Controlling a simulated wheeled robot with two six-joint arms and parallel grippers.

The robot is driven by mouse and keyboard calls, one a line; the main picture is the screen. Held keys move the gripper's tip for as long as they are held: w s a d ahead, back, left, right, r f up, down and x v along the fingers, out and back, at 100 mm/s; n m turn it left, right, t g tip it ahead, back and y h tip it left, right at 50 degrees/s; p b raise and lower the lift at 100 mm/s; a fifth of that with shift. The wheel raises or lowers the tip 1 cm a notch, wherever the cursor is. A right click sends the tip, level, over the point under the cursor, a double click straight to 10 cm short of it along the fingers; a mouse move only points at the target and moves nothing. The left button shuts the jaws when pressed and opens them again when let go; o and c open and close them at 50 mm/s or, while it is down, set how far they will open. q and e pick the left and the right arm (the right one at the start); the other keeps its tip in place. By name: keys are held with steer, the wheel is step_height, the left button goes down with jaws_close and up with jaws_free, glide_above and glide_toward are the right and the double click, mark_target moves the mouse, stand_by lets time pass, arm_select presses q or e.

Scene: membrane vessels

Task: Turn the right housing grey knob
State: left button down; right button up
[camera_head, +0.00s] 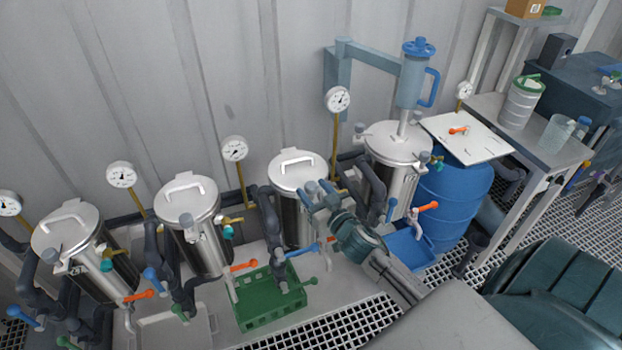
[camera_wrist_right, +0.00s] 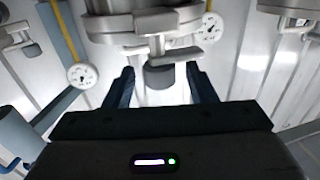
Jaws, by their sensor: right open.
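Several steel housings with handled lids stand in a row. My right gripper (camera_head: 318,190) is in front of the third housing from the left (camera_head: 297,172), near its upper rim. In the right wrist view a grey knob (camera_wrist_right: 159,77) hangs from a steel clamp on a housing (camera_wrist_right: 130,25). The open fingers (camera_wrist_right: 160,88) are on either side of this knob, with a gap visible on both sides. The farthest right housing (camera_head: 398,143) has a grey knob (camera_head: 359,128) at its left rim. My left gripper is not in view.
A blue barrel (camera_head: 452,200) and a steel table (camera_head: 550,145) stand to the right. A green crate (camera_head: 268,312) and a blue tray (camera_head: 412,250) sit below the housings. Dark pipes and orange and blue valve handles crowd the front. Pressure gauges (camera_head: 338,99) stand behind.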

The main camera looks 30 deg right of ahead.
steer(key=shift+w+r+p, duration=0.1)
steer(key=shift+w+p, duration=0.2)
steer(key=shift+w, duration=0.55)
